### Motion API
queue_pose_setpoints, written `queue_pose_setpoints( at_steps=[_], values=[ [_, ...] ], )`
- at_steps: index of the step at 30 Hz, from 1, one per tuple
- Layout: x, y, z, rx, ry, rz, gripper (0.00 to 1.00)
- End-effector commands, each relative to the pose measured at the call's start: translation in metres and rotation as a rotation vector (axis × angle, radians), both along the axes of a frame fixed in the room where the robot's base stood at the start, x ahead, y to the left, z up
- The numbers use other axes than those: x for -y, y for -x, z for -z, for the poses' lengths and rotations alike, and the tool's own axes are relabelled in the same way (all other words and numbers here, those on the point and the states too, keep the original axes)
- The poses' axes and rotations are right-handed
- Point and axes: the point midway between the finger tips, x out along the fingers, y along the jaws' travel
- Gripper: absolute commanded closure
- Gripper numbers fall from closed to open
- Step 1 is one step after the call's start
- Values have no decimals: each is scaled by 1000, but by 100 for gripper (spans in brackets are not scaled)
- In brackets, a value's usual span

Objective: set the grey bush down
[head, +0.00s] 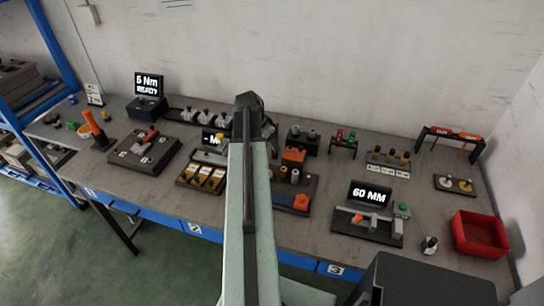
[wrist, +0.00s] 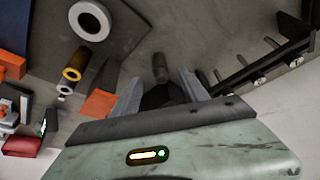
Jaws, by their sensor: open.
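A light grey ring-shaped bush (wrist: 90,20) stands on a dark plate (wrist: 125,35) in the wrist view, left of my gripper and apart from it. What looks like the same grey bush (head: 295,176) shows in the head view, right of my arm. My gripper (wrist: 158,82) is open, its two pale fingers spread. A small dark cylinder (wrist: 160,66) shows between and beyond the fingertips; I cannot tell whether it touches them. In the head view my arm hides the gripper's fingers.
An orange block (head: 293,156) stands at the plate's back. A black rack (wrist: 265,65) is on the right in the wrist view. A 60 MM display (head: 371,194) and red bin (head: 480,235) stand further right.

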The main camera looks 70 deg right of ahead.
Motion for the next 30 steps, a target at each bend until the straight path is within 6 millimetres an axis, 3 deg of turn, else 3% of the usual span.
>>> queue_pose_setpoints(
  at_steps=[5, 13, 20, 21, 26, 27, 30],
  values=[
    [2, 0, 8, 0, 0, -3, 48],
    [22, 10, 48, 0, 0, -7, 48],
    [23, 11, 46, 0, 0, -9, 48],
    [23, 11, 46, 0, 0, -9, 51],
    [22, 11, 46, -1, 0, -9, 95],
    [22, 11, 46, -1, 0, -9, 100],
    [22, 10, 46, -1, 0, -9, 100]
  ],
)
